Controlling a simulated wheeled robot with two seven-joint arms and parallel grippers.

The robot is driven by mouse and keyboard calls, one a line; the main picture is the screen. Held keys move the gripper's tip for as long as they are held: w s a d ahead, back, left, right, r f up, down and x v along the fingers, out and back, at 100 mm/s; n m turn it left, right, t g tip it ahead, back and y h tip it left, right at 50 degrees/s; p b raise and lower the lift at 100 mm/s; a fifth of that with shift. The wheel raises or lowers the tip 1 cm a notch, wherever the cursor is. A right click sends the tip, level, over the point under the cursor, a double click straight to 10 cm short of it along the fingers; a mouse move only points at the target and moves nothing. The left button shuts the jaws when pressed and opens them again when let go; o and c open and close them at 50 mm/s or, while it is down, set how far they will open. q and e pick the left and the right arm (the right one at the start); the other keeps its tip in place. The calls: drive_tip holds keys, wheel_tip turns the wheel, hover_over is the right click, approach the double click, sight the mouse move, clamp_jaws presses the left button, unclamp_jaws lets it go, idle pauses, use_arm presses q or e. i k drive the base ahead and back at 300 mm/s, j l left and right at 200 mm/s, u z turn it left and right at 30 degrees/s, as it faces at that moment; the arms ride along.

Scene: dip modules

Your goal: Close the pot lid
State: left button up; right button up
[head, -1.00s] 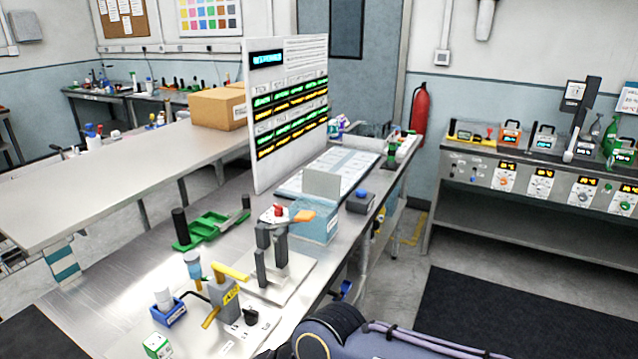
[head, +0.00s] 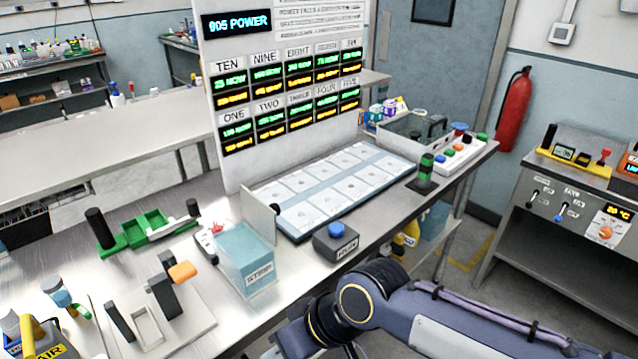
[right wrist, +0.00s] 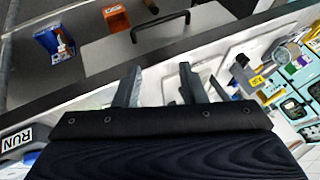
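A pale-blue translucent box labelled STRIP (head: 246,259) stands on the steel bench in the head view. It appears to be the pot. A thin grey plate (head: 262,216) with a small dark knob stands upright at its right back edge, like a raised lid. My right arm (head: 400,312) comes in low from the right in the head view, and its gripper is not clear there. In the right wrist view my right gripper (right wrist: 160,88) has its two fingers apart, with nothing visible held between them. My left gripper is not in view.
A box with a blue button (head: 335,241) stands right of the pot. A white-panelled tray (head: 325,192) lies behind it. A green fixture (head: 148,230) and an orange-tipped lever (head: 183,271) are to the left. A tall display board (head: 228,165) rises behind.

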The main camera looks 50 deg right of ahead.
sight(261, 217)
drive_tip(key=k+l, duration=0.1)
drive_tip(key=l, duration=0.3)
drive_tip(key=l+u, duration=0.1)
drive_tip(key=l, duration=0.3)
drive_tip(key=k+l+u, duration=0.1)
drive_tip(key=l, duration=0.25)
drive_tip(key=k+l, duration=0.15)
drive_tip(key=l, duration=0.25)
drive_tip(key=k+l+u, duration=0.1)
drive_tip(key=l, duration=0.25)
drive_tip(key=k+l, duration=0.15)
drive_tip(key=l, duration=0.2)
drive_tip(key=u, duration=0.05)
